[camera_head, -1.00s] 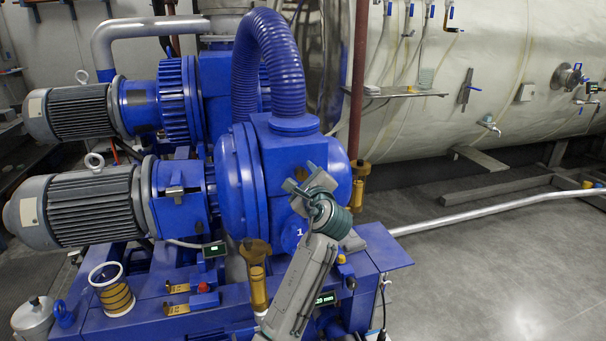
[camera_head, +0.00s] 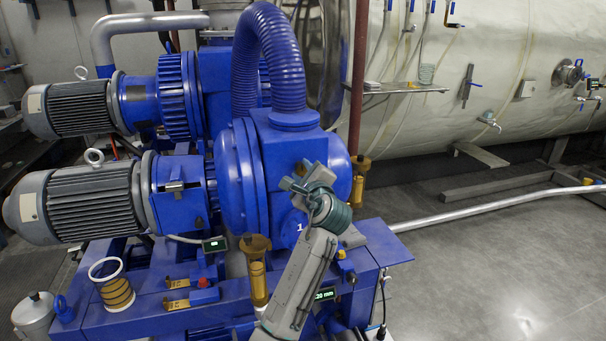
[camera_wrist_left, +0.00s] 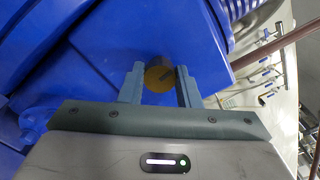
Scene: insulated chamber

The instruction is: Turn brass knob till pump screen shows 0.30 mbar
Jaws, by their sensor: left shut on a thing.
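The brass knob (camera_wrist_left: 159,78) shows in the left wrist view as a round brass face with a dark slot, in front of the blue pump body. My left gripper (camera_wrist_left: 160,88) is shut on it, with one finger on each side. In the head view my left gripper (camera_head: 301,178) is at the front of the blue pump (camera_head: 285,160); the knob is hidden there. The pump screen (camera_head: 325,294) is low beside my forearm, its left part covered. The part that shows reads about ".20 mm". My right gripper is not in view.
Another small screen (camera_head: 215,244) sits left of my arm, too small to read. Brass fittings (camera_head: 258,270) and a glass-sided cup (camera_head: 113,287) stand on the blue base. A silver pipe (camera_head: 490,207) crosses the floor at right; open floor lies before it.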

